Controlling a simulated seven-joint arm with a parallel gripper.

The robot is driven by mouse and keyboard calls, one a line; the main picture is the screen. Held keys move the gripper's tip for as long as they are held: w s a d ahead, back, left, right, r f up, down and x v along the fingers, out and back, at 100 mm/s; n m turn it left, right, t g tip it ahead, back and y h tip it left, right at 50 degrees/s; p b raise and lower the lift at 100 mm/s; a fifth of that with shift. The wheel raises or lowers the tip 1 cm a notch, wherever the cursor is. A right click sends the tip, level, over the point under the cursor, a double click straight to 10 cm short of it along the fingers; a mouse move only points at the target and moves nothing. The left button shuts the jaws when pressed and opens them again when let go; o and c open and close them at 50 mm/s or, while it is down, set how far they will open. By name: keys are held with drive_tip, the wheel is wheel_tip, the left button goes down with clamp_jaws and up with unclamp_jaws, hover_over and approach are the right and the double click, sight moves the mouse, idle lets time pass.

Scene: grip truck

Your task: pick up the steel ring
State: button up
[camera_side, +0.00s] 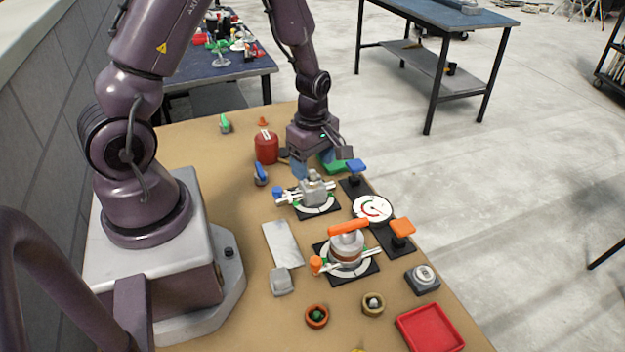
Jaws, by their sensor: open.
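I cannot pick out the steel ring for certain in the side view. A round pale metal piece (424,273) on a dark grey block sits near the right edge of the table; it is too small to tell whether it is a ring. My gripper (316,157) is open and points down over the far part of the table, behind the grey valve fixture (314,189). Blue and green items show beneath and beside it, and its fingers partly hide them. I see nothing held in it.
A red can (266,147) stands left of my gripper. An orange-handled valve (347,243), a round gauge (372,208), a small brown cup (317,316), a tan cup (373,303) and a red tray (429,328) are nearer. The table's left strip is fairly clear.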

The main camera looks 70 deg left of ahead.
sight(312, 170)
wheel_tip(312, 170, down, 3)
drive_tip(key=shift+f, duration=0.2)
drive_tip(key=shift+c, duration=0.2)
drive_tip(key=c, duration=1)
drive_tip(key=shift+r, duration=0.1)
